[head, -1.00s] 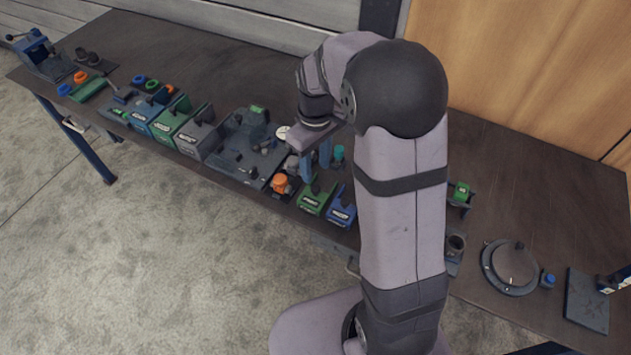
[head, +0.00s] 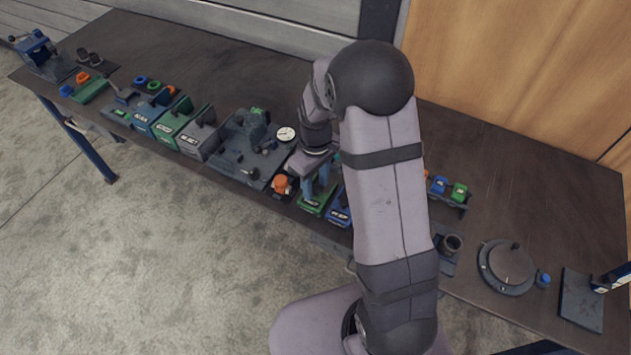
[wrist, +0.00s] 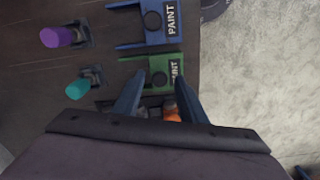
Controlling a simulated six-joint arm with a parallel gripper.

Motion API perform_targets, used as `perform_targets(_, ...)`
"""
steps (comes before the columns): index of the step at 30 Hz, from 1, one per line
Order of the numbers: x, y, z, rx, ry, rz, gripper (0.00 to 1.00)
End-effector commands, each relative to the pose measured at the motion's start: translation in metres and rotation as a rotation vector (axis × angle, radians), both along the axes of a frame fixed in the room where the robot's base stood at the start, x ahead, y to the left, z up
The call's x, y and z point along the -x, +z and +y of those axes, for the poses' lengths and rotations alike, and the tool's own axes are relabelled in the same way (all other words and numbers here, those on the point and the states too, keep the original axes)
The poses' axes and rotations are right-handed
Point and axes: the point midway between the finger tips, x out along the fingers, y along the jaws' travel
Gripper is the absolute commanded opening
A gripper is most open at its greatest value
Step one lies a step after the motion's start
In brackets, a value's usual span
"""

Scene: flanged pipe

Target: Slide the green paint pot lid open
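The green paint pot (head: 312,203) stands near the front edge of the bench, partly hidden by my gripper in the head view. In the wrist view the green pot (wrist: 140,62) shows a green lid with a round black knob (wrist: 159,79) and a "PAINT" label (wrist: 174,72). My gripper (head: 317,190) is over the green pot. Its two blue fingers (wrist: 158,77) are apart, with the knob showing between their tips. Whether they touch it I cannot tell.
A blue paint pot (wrist: 152,22) stands right beside the green one. An orange item (head: 280,184) is close on the other side, with a dark fixture and gauge (head: 286,133) beyond. Purple (wrist: 56,37) and teal (wrist: 79,89) pieces lie behind the pots.

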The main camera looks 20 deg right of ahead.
Motion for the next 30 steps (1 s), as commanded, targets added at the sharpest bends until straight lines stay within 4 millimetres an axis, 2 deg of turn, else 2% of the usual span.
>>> perform_targets(8,0.000,-0.002,0.000,0.000,0.000,-0.001,0.38)
perform_targets(9,0.000,-0.002,0.000,0.000,0.000,-0.001,0.36)
perform_targets(12,0.000,-0.002,0.000,0.000,0.000,-0.001,0.12)
perform_targets(14,0.000,-0.002,0.000,0.000,0.000,-0.001,0.00)
perform_targets(20,-0.003,-0.002,-0.003,0.000,-0.002,-0.001,0.00)
perform_targets(30,-0.035,-0.002,-0.034,0.000,-0.002,-0.002,0.00)
